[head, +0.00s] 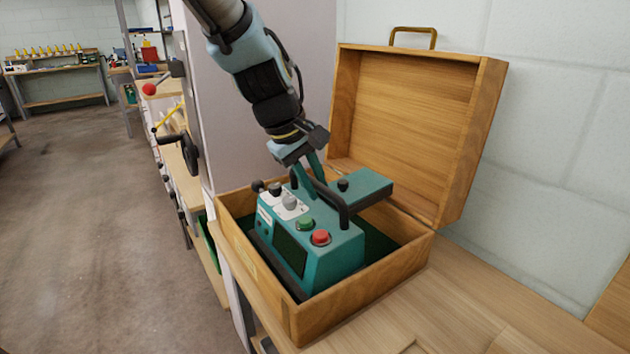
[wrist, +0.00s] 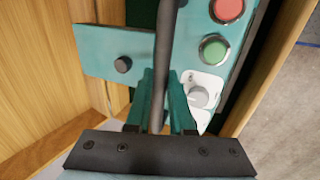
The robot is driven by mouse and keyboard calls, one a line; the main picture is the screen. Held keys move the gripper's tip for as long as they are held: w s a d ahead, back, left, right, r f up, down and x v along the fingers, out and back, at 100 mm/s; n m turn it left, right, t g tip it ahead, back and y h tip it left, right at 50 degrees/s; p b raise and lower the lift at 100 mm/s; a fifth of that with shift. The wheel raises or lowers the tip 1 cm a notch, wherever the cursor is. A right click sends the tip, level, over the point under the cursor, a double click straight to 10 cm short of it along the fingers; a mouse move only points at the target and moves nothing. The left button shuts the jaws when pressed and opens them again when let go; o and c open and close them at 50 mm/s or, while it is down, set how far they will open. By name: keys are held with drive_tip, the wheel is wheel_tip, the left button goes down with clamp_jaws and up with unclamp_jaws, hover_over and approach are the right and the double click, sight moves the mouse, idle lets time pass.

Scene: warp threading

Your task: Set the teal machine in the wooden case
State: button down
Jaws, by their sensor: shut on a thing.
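The teal machine (head: 330,258) has red and green buttons, a grey knob and a dark carry handle. In the head view it sits inside the open wooden case (head: 345,321), its lower part hidden behind the case's front walls. I cannot tell whether its base touches the case floor. My gripper (head: 317,178) reaches down from above and is shut on the machine's dark handle. In the wrist view the gripper's teal fingers (wrist: 162,98) stand either side of the handle bar (wrist: 163,55). The machine's side plate with a black knob (wrist: 122,64) shows left of them.
The case lid (head: 408,130) stands open at the back against the white block wall (head: 545,120). A grey panel (head: 262,120) rises close behind the arm, left of the lid. Bare wooden bench top (head: 480,290) lies right of the case.

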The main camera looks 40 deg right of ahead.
drive_tip(key=shift+y+p, duration=0.9)
drive_tip(key=shift+p, duration=3.15)
idle(0.8)
drive_tip(key=shift+a+r, duration=0.15)
drive_tip(key=shift+a, duration=0.45)
idle(0.7)
drive_tip(key=shift+a+f, duration=0.15)
drive_tip(key=shift+f, duration=0.25)
idle(1.4)
